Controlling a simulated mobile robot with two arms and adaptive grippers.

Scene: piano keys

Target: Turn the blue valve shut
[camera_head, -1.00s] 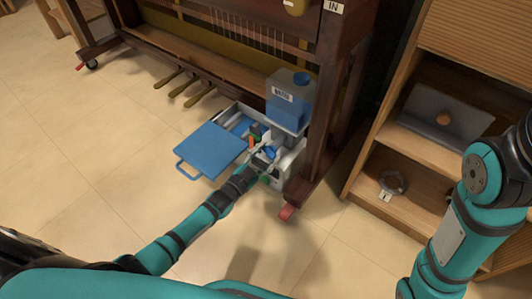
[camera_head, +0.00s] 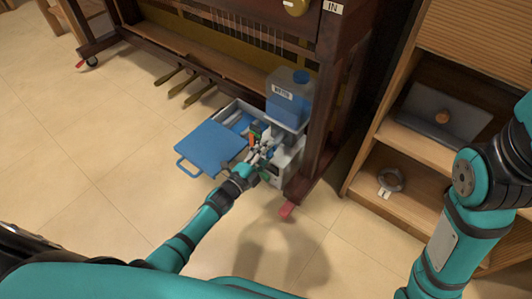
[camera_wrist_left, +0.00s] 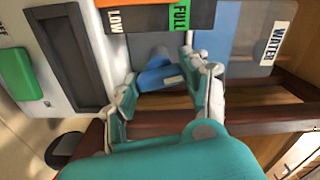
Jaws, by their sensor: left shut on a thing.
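The blue valve (camera_wrist_left: 160,76) shows in the left wrist view as a blue handle between my left fingers (camera_wrist_left: 162,88). My left gripper is shut on it. In the head view my left gripper (camera_head: 257,158) reaches the white unit (camera_head: 287,168) under the piano frame, and its fingers and wrist partly hide the valve there. My right arm shows at the right edge of the head view, but its gripper is out of view.
A blue water container (camera_head: 290,97) stands above the white unit. A blue lid (camera_head: 210,147) with a handle lies open beside it. An orange and green LOW/FULL label (camera_wrist_left: 180,17) is just beyond the valve. Wooden shelves (camera_head: 405,155) stand at the right. The floor in front is clear.

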